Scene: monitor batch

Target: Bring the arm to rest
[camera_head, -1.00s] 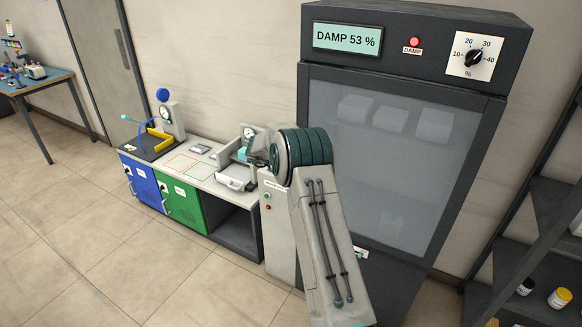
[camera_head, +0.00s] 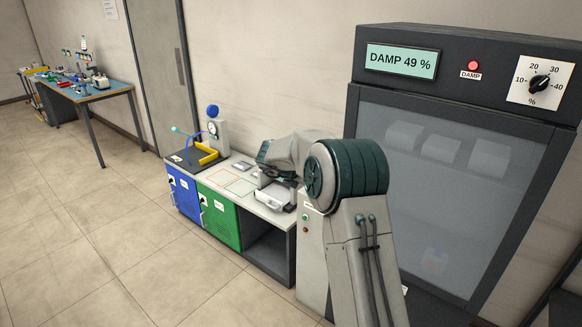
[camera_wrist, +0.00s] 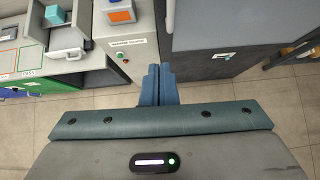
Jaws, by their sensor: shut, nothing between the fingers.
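My arm (camera_head: 365,245) rises at the lower right of the head view. Its dark ribbed joint is raised, and a pale link runs left from it across the back of the bench. In the wrist view my gripper (camera_wrist: 158,86) points forward with its two blue fingers together and nothing between them. In the head view the gripper's fingers are hidden or cannot be made out.
The low bench (camera_head: 283,218) with blue (camera_head: 184,193) and green (camera_head: 219,216) doors stands left of my arm. A dark damp cabinet (camera_head: 470,42) reading 49 % stands right. A blue-topped table (camera_head: 105,93) is at far left. Open floor (camera_head: 90,240) lies in front.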

